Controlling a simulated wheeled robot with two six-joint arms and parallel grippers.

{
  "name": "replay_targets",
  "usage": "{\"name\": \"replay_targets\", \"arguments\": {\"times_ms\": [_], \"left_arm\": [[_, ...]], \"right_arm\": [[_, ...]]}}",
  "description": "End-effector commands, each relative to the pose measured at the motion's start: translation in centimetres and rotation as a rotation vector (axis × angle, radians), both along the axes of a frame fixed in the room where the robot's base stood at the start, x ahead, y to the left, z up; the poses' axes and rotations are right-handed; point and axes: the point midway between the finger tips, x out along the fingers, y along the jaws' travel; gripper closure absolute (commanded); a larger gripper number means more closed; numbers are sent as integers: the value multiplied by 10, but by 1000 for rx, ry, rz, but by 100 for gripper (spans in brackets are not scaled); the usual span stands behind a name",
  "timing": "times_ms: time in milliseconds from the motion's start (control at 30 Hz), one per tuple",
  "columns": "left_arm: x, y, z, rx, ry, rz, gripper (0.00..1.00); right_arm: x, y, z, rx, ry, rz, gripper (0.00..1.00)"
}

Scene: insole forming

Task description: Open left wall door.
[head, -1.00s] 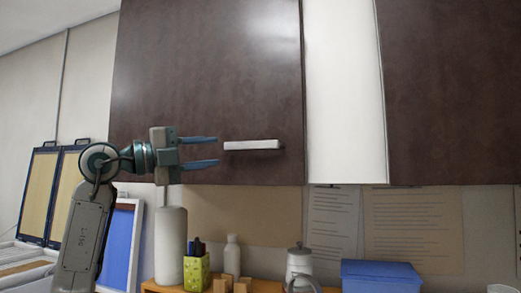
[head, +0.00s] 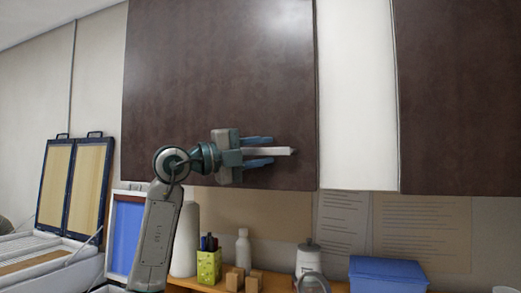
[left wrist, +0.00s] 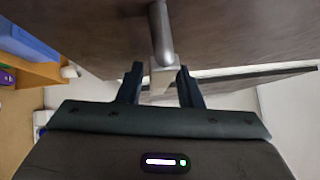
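The left wall door (head: 220,70) is a dark brown panel high on the wall and looks closed in the head view. Its pale bar handle (head: 283,152) lies level near the door's lower right corner. My left gripper (head: 264,152) is open, with one finger above the bar and one below it. In the left wrist view the handle (left wrist: 160,35) runs in between the two spread fingertips (left wrist: 160,80). A gap shows on at least one side of the bar, so the fingers are not closed on it.
A second dark door (head: 460,90) is at the right, past a white panel (head: 357,90). Below stand a white bottle (head: 243,248), a green pen holder (head: 208,265), a kettle (head: 308,258) and a blue box (head: 388,274) on a wooden shelf.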

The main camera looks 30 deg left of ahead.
Motion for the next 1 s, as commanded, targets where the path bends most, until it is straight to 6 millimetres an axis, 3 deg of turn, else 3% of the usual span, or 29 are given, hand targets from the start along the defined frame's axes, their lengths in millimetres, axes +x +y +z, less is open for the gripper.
{"name": "replay_targets", "arguments": {"times_ms": [67,200,467,633,767,1000], "left_arm": [[0,0,0,0,0,0,72],[0,0,0,0,0,0,99],[-1,0,-1,1,1,-2,100],[-14,-2,-3,2,1,-27,100],[-40,-3,-5,3,-1,-77,100],[-122,-3,-8,4,-2,-243,100]], "right_arm": [[0,0,0,0,0,0,0],[0,0,0,0,0,0,0],[0,0,-1,0,0,0,0],[0,0,-8,0,0,0,0],[0,0,-20,0,0,0,0],[0,-1,-52,-1,-1,0,0]]}}
